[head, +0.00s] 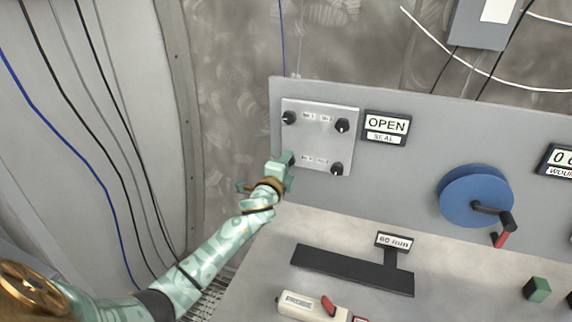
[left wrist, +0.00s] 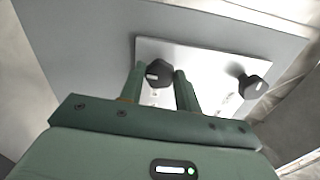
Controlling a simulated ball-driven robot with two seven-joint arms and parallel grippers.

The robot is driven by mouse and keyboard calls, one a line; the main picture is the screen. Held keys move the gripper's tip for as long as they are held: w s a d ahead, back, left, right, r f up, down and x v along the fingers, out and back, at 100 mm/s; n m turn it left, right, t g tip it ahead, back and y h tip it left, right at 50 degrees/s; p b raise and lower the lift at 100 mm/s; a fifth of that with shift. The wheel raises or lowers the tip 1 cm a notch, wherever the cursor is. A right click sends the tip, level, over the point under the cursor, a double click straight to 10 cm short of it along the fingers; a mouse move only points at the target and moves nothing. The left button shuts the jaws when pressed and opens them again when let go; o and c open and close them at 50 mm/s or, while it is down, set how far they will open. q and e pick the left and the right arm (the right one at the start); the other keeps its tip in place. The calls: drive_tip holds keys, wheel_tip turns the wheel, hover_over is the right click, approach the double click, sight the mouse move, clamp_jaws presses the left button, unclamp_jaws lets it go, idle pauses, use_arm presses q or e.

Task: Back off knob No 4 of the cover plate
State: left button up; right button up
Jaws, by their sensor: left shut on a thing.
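The cover plate (head: 318,138) is a pale square on the grey panel, with dark knobs at its corners. The upper left knob (head: 289,117), upper right knob (head: 342,125) and lower right knob (head: 337,168) show in the head view. My left gripper (head: 287,159) is at the lower left corner and hides the knob there. In the left wrist view that knob (left wrist: 158,73) sits between my fingers, which are shut on it. Another knob (left wrist: 253,86) stands apart at right. The number labels are too small to read surely. My right gripper is not in view.
An OPEN SEAL display (head: 386,127) is right of the plate. A blue reel (head: 476,196) with a crank is farther right. A black T-shaped piece (head: 353,270), a probe (head: 309,304) and a green cube (head: 537,289) are on the bench. Cables hang along the left wall.

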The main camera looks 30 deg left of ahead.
use_arm(q)
drive_tip(key=shift+f, duration=0.1)
drive_tip(key=o, duration=1)
drive_tip(key=p+v, duration=0.1)
drive_tip(key=v, duration=1.5)
drive_tip(key=shift+s+d, duration=0.15)
